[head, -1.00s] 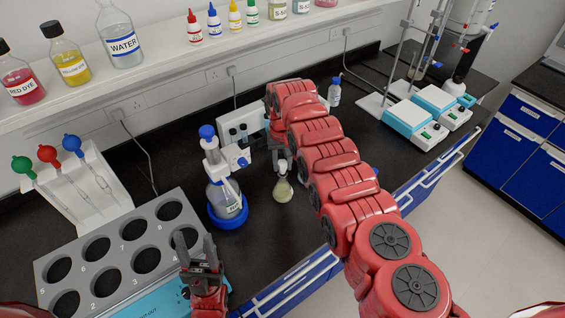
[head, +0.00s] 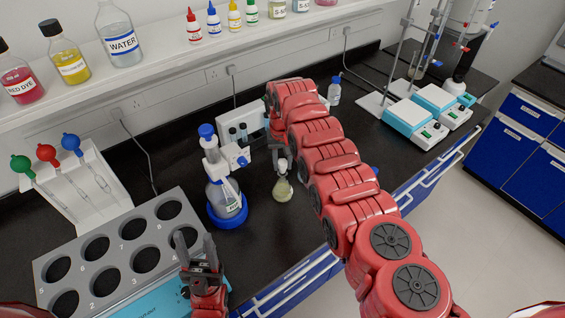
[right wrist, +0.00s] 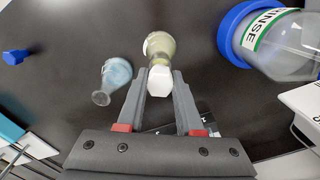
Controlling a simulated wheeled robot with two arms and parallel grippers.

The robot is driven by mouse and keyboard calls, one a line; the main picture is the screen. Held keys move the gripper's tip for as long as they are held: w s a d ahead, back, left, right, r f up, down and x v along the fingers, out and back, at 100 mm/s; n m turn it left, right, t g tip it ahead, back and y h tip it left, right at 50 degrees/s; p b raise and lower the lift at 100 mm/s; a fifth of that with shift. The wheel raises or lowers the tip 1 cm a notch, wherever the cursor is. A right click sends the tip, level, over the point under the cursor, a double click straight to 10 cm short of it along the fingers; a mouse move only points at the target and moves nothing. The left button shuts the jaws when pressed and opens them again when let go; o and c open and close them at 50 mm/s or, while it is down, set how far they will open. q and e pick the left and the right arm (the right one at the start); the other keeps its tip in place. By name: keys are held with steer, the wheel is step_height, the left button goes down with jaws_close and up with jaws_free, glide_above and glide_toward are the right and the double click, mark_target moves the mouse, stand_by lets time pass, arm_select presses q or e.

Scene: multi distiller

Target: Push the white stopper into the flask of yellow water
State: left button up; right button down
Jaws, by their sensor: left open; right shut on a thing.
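The flask of yellow water (head: 283,191) stands upright on the dark bench in the head view. It also shows in the right wrist view (right wrist: 160,44). My right gripper (right wrist: 160,84) is shut on the white stopper (right wrist: 160,80), at the flask's mouth. The stopper is a small white block at the flask's top in the head view (head: 282,165). I cannot tell how deep it sits in the neck.
A rinse bottle with a blue base (head: 228,210) stands just left of the flask. The grey rack (head: 118,255) fills the left front.

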steer(key=shift+f+b, duration=0.8)
steer(key=shift+f, duration=0.1)
stand_by(0.5)
steer(key=shift+c, duration=2.4)
jaws_free()
